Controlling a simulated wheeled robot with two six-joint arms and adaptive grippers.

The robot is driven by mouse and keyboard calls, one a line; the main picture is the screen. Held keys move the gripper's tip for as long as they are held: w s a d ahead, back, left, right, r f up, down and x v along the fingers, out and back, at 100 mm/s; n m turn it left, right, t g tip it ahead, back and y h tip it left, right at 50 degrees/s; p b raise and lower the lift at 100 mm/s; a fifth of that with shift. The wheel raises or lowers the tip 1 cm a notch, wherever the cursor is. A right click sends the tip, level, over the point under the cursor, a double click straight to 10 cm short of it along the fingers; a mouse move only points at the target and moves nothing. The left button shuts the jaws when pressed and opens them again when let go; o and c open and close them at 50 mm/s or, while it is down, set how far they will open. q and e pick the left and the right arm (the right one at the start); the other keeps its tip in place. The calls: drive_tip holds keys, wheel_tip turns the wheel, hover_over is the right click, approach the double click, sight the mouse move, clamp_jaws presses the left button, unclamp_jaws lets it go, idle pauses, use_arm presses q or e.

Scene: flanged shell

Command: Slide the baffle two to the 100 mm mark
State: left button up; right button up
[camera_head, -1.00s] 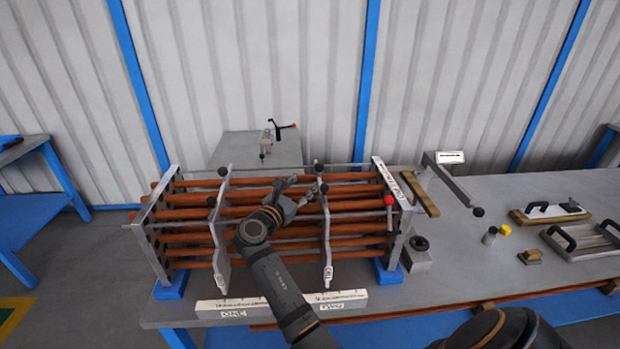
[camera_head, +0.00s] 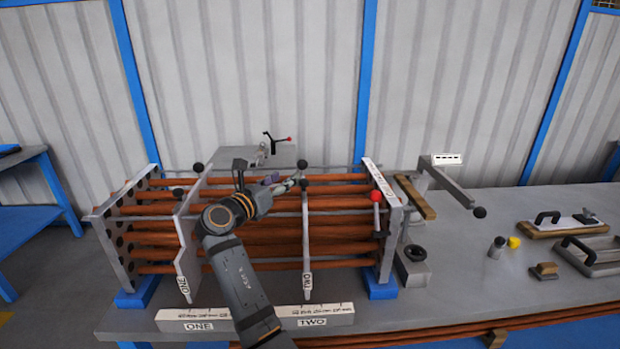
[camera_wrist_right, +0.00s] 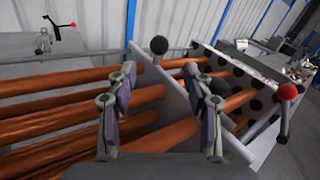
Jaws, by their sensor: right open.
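Baffle two (camera_head: 306,235), a thin grey plate with a labelled lower tab and a black top knob (camera_head: 302,164), stands upright across the copper tubes, right of their middle. In the right wrist view, its plate (camera_wrist_right: 172,98) and knob (camera_wrist_right: 158,45) show beyond and between my fingers. My right gripper (camera_head: 287,182) is open beside the upper part of baffle two, at its left in the head view. Contact cannot be told. The scale marked TWO (camera_head: 326,316) lies in front; its fine marks are too small to read. My left gripper is out of view.
End plates (camera_head: 119,255) close the tube bundle. A red-knobbed lever (camera_head: 376,197) stands at the right end plate. The bench (camera_head: 450,270) holds blocks and handled plates at right.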

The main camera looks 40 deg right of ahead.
sight(300, 166)
drive_tip(key=p+x, duration=0.1)
drive_tip(key=x, duration=0.8)
drive_tip(key=shift+r, duration=0.1)
drive_tip(key=shift+w+d, duration=0.35)
drive_tip(key=shift+d, duration=0.25)
drive_tip(key=c, duration=0.4)
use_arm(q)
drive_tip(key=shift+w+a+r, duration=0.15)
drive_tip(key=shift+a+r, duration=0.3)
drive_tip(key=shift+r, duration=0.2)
use_arm(e)
clamp_jaws()
